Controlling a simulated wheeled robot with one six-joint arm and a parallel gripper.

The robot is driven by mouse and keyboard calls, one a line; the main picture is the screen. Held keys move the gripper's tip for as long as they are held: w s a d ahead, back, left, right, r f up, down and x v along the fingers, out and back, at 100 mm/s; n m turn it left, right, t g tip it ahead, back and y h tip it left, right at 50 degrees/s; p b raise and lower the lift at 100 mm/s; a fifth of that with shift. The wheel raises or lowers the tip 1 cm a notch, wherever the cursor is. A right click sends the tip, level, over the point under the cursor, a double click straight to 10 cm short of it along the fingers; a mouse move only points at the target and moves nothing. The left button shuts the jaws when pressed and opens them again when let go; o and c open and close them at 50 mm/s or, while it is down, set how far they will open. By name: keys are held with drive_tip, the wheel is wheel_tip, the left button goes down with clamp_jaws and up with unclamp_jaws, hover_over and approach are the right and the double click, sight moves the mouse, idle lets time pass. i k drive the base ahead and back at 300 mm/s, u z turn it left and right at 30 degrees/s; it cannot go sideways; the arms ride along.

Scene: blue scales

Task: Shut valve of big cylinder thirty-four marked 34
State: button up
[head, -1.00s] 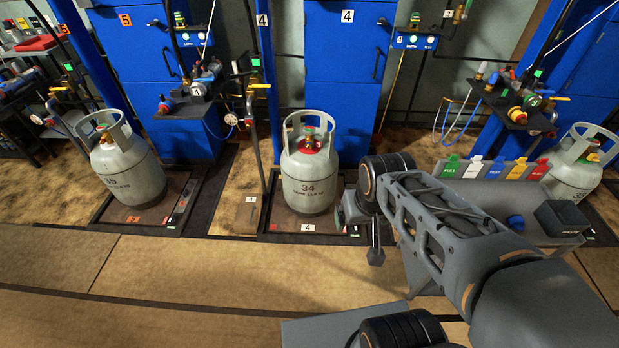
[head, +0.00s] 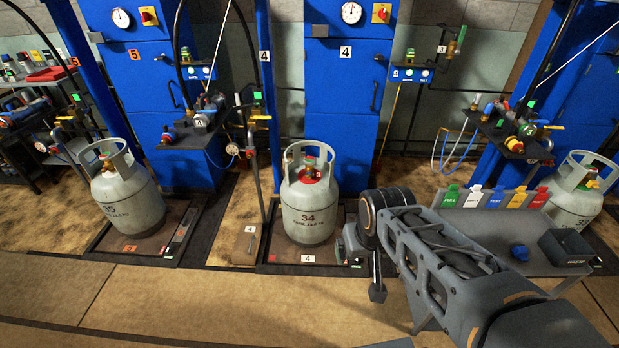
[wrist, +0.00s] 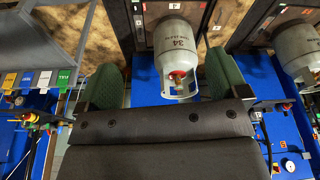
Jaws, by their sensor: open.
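The big grey cylinder marked 34 (head: 309,212) stands upright on the scale platform marked 4 (head: 275,250). Whether the valve is open cannot be told.
Cylinder 35 (head: 128,200) stands on the left scale. Another grey cylinder (head: 575,190) stands at the right. A grey tray (head: 545,268) with coloured tags and a dark box (head: 567,248) is near my arm. Blue cabinets (head: 345,110) stand behind. The floor in front is clear.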

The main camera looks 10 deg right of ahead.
sight(308, 161)
drive_tip(key=i, duration=1.5)
